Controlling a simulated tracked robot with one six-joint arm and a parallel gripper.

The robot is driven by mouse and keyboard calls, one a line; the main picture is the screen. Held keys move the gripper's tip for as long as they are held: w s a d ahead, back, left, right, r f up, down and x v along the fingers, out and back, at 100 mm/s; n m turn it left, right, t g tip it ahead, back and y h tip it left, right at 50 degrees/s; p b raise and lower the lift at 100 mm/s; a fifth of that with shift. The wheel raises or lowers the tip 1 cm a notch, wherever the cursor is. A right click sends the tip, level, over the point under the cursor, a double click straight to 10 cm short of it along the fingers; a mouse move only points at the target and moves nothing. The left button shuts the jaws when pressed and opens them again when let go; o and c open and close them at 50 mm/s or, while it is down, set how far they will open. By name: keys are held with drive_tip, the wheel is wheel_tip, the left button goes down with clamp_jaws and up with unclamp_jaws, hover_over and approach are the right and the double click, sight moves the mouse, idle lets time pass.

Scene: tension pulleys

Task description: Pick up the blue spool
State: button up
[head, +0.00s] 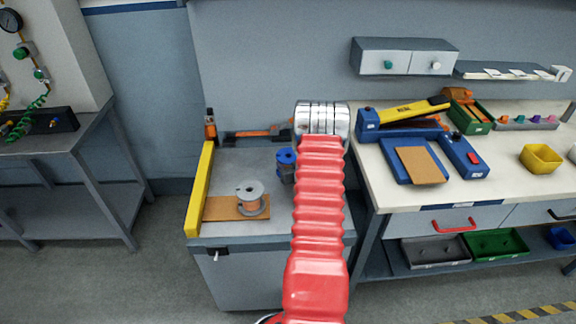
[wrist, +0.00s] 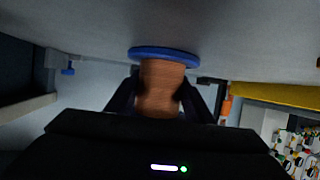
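The blue spool (head: 286,158) stands on the grey cart top, just left of my red arm, which partly covers it in the head view. In the wrist view, which is upside down, its blue flange (wrist: 164,53) lies at the cart surface and its copper winding (wrist: 160,88) shows. My gripper (wrist: 160,92) has one dark finger on each side of the winding. The fingers look very close to it or touching; whether they are closed on it I cannot tell. My gripper is hidden behind my arm in the head view.
A grey spool (head: 250,197) with copper winding stands on a brown board (head: 222,208) to the left. A yellow rail (head: 199,188) edges the cart's left side. An orange tool (head: 258,132) lies at the back. A workbench (head: 478,176) with blue fixtures stands to the right.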

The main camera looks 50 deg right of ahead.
drive_tip(key=c, duration=1)
drive_tip(key=shift+r, duration=0.1)
drive_tip(key=shift+c, duration=0.5)
wheel_tip(320, 180, up, 10)
idle(0.4)
